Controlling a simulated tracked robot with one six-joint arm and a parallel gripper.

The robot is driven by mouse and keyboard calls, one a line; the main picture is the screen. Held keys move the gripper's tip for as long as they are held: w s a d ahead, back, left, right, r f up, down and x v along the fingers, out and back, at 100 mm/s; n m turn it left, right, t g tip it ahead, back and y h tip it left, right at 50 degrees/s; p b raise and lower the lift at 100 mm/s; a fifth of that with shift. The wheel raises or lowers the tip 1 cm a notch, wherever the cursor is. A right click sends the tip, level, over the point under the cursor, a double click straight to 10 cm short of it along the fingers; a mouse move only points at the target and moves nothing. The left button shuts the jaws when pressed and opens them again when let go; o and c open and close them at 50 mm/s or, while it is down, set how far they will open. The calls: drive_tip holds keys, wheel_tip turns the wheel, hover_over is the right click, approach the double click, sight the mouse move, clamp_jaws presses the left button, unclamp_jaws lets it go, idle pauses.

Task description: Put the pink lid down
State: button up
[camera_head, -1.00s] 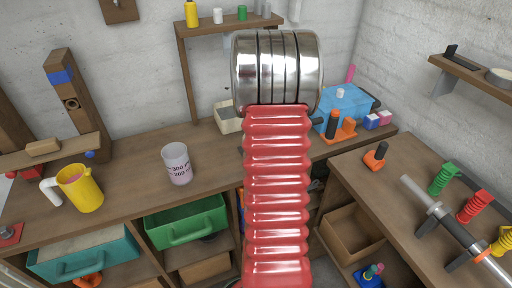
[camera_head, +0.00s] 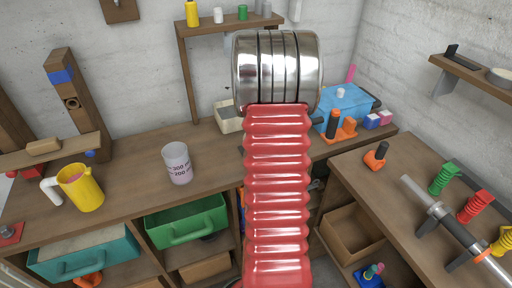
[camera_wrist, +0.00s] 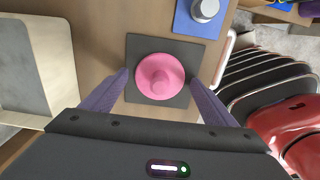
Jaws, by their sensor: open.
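The pink lid (camera_wrist: 159,76) is round with a raised knob. In the wrist view it sits on a dark square pad (camera_wrist: 136,46) on the wooden bench. My gripper (camera_wrist: 158,82) is open, with one purple finger on each side of the lid. Gaps show between the fingers and the lid's rim. In the head view my red arm hides the gripper and the lid.
A pale open box (camera_wrist: 42,65) stands left of the lid in the wrist view. A blue plate (camera_wrist: 185,22) with a metal knob (camera_wrist: 205,9) lies beyond the pad. In the head view a blue box (camera_head: 345,103) and a measuring cup (camera_head: 178,163) stand on the bench.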

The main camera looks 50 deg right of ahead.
wheel_tip(320, 180, up, 12)
idle(0.6)
drive_tip(key=shift+r, duration=0.1)
idle(0.5)
drive_tip(key=w+a+r+m+t+h, duration=0.1)
drive_tip(key=a+r+m, duration=0.15)
drive_tip(key=a, duration=0.85)
drive_tip(key=w+a+r+m+t, duration=0.15)
drive_tip(key=a+r, duration=0.25)
drive_tip(key=a, duration=0.8)
drive_tip(key=s+a+m+t, duration=0.1)
drive_tip(key=s+a+m, duration=0.1)
drive_tip(key=a, duration=0.4)
drive_tip(key=s+a+f+m+t, duration=0.1)
drive_tip(key=s+a+m, duration=0.2)
drive_tip(key=a, duration=0.4)
drive_tip(key=s+a+f+m+t+y, duration=0.1)
drive_tip(key=s+a+m, duration=0.1)
drive_tip(key=s+a, duration=0.3)
drive_tip(key=shift+a+f+m, duration=0.15)
drive_tip(key=shift+a+m, duration=0.25)
drive_tip(key=shift+a, duration=0.7)
drive_tip(key=shift+d, duration=0.1)
